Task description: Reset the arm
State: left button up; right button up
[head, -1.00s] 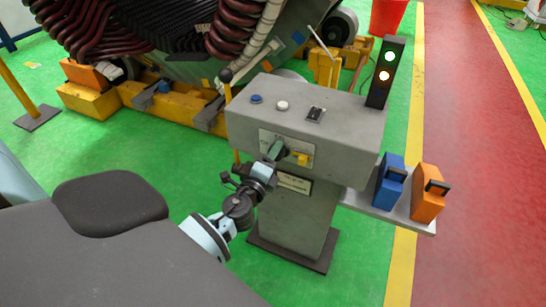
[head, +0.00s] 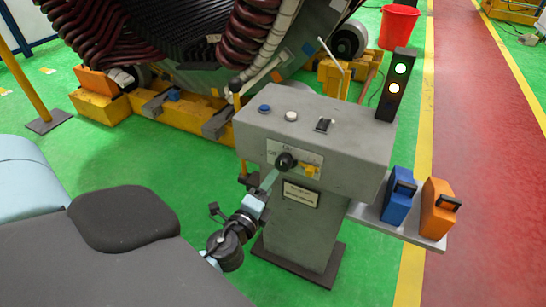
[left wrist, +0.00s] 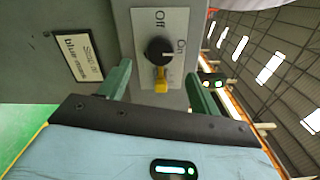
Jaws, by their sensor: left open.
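The grey control box (head: 350,150) stands on a pedestal. Its front plate carries a black rotary knob (head: 286,161) and a yellow part (head: 310,170) beside it. My left gripper (head: 268,183) is in front of the plate, low and left of the knob, apart from it. I cannot tell exactly where the knob points. My right gripper is not in view.
A signal light (head: 393,84) on the box shows two lit lamps. Blue (head: 399,200) and orange (head: 438,208) cases stand on the side shelf (head: 404,230). A large machine with dark red coils (head: 250,30) is behind. A red bucket (head: 399,26) stands at the back.

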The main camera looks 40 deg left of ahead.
pick_arm(q)
jog(key=shift+s, duration=0.1)
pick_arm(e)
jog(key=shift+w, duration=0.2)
pick_arm(q)
jog(key=s+d+f+n+g+h+p, duration=0.2)
jog(key=s+d+n+g+p, duration=0.1)
jog(key=s, duration=0.7)
jog(key=s+d+f+n+g+h+p, duration=0.2)
jog(key=s+d+f+n+p, duration=0.1)
jog(key=s+n, duration=0.4)
jog(key=s+d+f+n+g+h+p, duration=0.2)
jog(key=s+d+n+p, duration=0.3)
jog(key=s, duration=0.8)
jog(key=shift+s+d+f+n+g, duration=0.35)
jog(key=shift+d+n+g, duration=0.15)
jog(key=shift+d+g, duration=0.4)
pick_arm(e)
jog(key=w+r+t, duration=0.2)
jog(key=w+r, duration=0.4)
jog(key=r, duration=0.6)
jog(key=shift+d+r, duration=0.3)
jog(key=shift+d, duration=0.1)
pick_arm(q)
jog(key=shift+s, duration=0.1)
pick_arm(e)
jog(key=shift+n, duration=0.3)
